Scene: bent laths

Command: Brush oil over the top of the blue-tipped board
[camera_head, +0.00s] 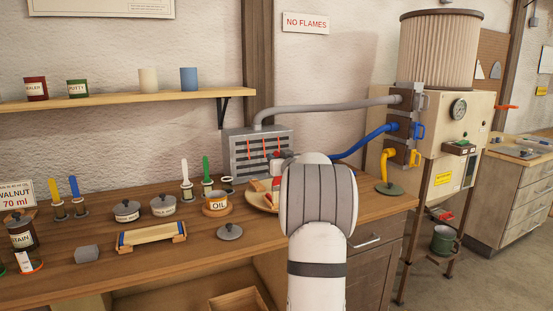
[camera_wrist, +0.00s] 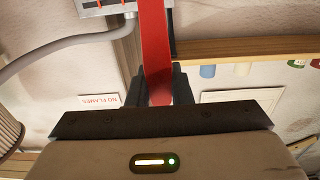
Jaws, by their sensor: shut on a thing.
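My gripper (camera_wrist: 158,92) is shut on a long flat red thing (camera_wrist: 154,45), likely a brush handle; its far end is out of the wrist view. In the head view my own arm hides most of the gripper. A pale board (camera_head: 150,236) lies across a low wooden cradle on the bench; a bluish part shows on it, too small to tell exactly. The open pot marked OIL (camera_head: 216,206) stands behind and right of the board, left of my arm. A grey lid (camera_head: 230,232) lies on the bench in front of the pot.
Brushes with white (camera_head: 185,170), green (camera_head: 206,168), yellow (camera_head: 74,187) and blue handles stand in holders. Two lidded pots (camera_head: 127,211) stand behind the board. A grey block (camera_head: 87,254) lies left of it. A round wooden plate (camera_head: 258,199) is partly behind my arm.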

